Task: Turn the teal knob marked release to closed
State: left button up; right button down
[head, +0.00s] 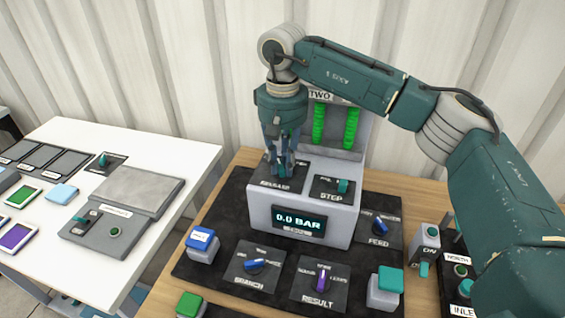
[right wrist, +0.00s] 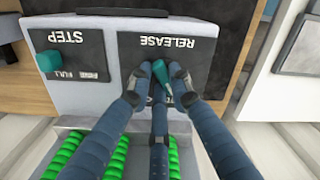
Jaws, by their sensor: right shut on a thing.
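The teal release knob (right wrist: 161,72) sits on a dark plate marked RELEASE (right wrist: 195,55) on top of the grey console (head: 262,210). My right gripper (head: 281,172) comes down on it from above and hides most of it in the head view. In the right wrist view its fingers (right wrist: 158,78) are shut around the knob. The knob's position marks are mostly covered by the fingers, so its setting cannot be read. My left gripper is not in view.
The teal step knob (head: 342,185) stands close to the right of the gripper. The display (head: 299,221) reads 0.0 BAR. Green coils (head: 319,124) stand behind. Branch (head: 254,265), result (head: 321,279) and feed (head: 380,225) knobs lie in front and to the right. A white table (head: 150,150) stands left.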

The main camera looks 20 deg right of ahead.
aim_at(283, 166)
jog(key=shift+r+n, duration=0.1)
jog(key=shift+n, duration=0.3)
jog(key=c, duration=1.6)
grip_release()
jog(key=shift+o, duration=0.2)
notch_tip(283, 166, up, 12)
jog(key=shift+s, duration=0.1)
